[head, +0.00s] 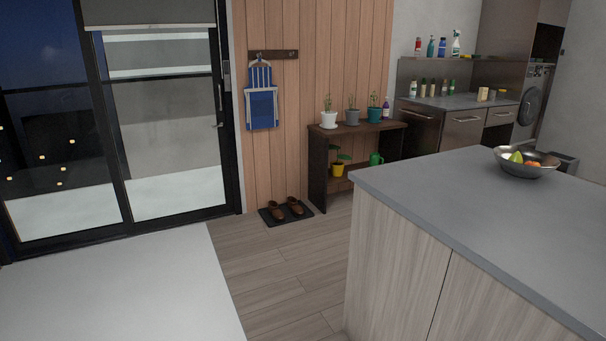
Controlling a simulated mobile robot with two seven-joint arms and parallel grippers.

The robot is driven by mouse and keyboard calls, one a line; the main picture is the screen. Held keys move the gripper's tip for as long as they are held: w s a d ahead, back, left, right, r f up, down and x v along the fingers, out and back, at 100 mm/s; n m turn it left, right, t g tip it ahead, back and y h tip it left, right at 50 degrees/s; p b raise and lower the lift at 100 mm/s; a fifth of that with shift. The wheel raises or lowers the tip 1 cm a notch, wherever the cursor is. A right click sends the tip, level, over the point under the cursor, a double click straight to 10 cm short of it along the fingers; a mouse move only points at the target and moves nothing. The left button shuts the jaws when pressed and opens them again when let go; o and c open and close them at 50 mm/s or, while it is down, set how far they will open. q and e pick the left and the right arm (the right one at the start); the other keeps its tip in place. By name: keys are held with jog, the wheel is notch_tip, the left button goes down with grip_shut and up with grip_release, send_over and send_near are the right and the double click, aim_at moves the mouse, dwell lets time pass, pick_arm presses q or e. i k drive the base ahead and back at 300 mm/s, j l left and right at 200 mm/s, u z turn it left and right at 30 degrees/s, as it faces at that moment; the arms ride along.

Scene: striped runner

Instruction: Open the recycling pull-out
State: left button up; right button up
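No front that I can identify as the recycling pull-out shows in the head view. The nearest cabinet fronts are the pale wood panels (395,265) of the kitchen island at the lower right. They are closed, with a thin dark seam between them and no visible handle. Steel drawer fronts (463,130) under the back counter are closed too. Neither of my grippers is in view.
The island's grey countertop (440,200) fills the right side and bears a metal fruit bowl (525,170). A dark plant bench (318,168) and a shoe mat (270,217) stand by the wood wall. Wood floor (270,270) is clear left of the island.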

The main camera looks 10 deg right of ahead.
aim_at(463, 128)
jog(key=i+j+u, duration=0.1)
jog(key=i+u, duration=0.2)
jog(key=i, duration=0.3)
jog(key=i+u, duration=0.3)
jog(key=i, duration=1.7)
jog(key=i+z, duration=0.35)
jog(key=i, duration=0.25)
jog(key=i+j+z, duration=0.15)
jog(key=i+z, duration=0.15)
jog(key=i, duration=0.3)
jog(key=i+l+z, duration=0.1)
jog(key=i+z, duration=0.4)
jog(key=i+j+z, duration=0.1)
jog(key=i+z, duration=0.35)
jog(key=i+l+z, duration=0.1)
jog(key=i+z, duration=0.35)
jog(key=i+j+z, duration=0.2)
jog(key=i+z, duration=0.3)
jog(key=i, duration=0.2)
jog(key=i+j+z, duration=0.1)
jog(key=i+z, duration=0.4)
jog(key=i, duration=0.8)
jog(key=i+l+u, duration=0.1)
jog(key=i, duration=0.55)
jog(key=i+l+u, duration=0.15)
jog(key=i, duration=0.5)
jog(key=i+l+u, duration=0.3)
jog(key=i, duration=0.15)
jog(key=i+l+u, duration=0.3)
jog(key=i, duration=0.1)
